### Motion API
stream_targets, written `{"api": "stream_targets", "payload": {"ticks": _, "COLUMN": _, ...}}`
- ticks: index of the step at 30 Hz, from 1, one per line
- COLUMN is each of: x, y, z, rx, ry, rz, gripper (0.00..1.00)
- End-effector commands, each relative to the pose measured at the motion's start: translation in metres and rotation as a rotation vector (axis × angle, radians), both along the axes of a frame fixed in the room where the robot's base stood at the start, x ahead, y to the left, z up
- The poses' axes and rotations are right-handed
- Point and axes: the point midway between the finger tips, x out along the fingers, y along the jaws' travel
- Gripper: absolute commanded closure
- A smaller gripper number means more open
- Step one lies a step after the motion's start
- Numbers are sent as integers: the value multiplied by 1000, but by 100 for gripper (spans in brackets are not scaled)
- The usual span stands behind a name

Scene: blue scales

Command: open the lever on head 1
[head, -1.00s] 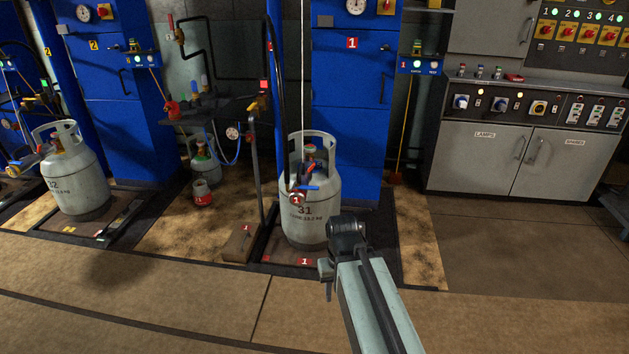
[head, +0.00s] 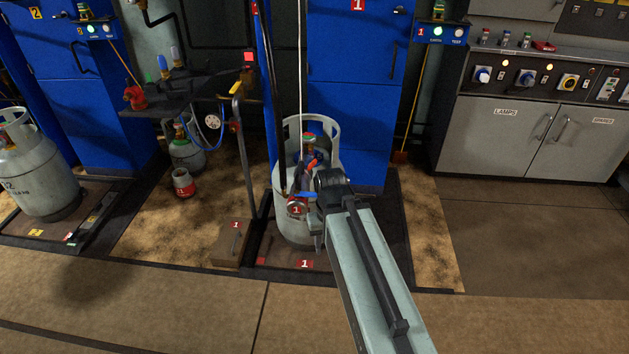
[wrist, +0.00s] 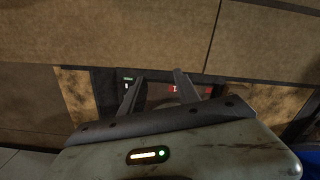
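A grey gas cylinder (head: 283,226) stands upright on the scale numbered 1 (head: 268,250). Head 1 (head: 296,209), with a round red tag marked 1, is at the cylinder's front, below its collar. A blue lever (head: 304,195) shows just above the tag, partly hidden by my arm; I cannot tell its exact angle. My gripper (head: 315,232) is in front of the cylinder's right side, close to head 1; contact is unclear. In the wrist view my gripper (wrist: 158,84) has its two fingers apart with nothing seen between them. The lever cannot be made out there.
A brown box marked 1 (head: 230,245) and a post with a yellow handle (head: 244,150) stand left of the cylinder. A blue cabinet (head: 352,110) is behind it. Another cylinder (head: 38,175) stands far left. Grey cupboards (head: 500,140) are at right. The front floor is clear.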

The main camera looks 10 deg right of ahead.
Motion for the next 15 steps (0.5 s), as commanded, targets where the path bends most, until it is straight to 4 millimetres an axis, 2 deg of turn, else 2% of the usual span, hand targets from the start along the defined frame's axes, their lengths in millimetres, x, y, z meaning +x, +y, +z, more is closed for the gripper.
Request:
{"api": "stream_targets", "payload": {"ticks": 5, "x": 1, "y": 0, "z": 2, "rx": 0, "ry": 0, "rz": 7, "gripper": 62}}
{"api": "stream_targets", "payload": {"ticks": 7, "x": 10, "y": 2, "z": 16, "rx": 0, "ry": 0, "rz": 62, "gripper": 62}}
{"api": "stream_targets", "payload": {"ticks": 11, "x": 49, "y": 6, "z": 73, "rx": 0, "ry": 0, "rz": 352, "gripper": 62}}
{"api": "stream_targets", "payload": {"ticks": 12, "x": 64, "y": 6, "z": 92, "rx": 0, "ry": 0, "rz": 473, "gripper": 62}}
{"api": "stream_targets", "payload": {"ticks": 15, "x": 98, "y": 6, "z": 133, "rx": 0, "ry": 0, "rz": 770, "gripper": 62}}
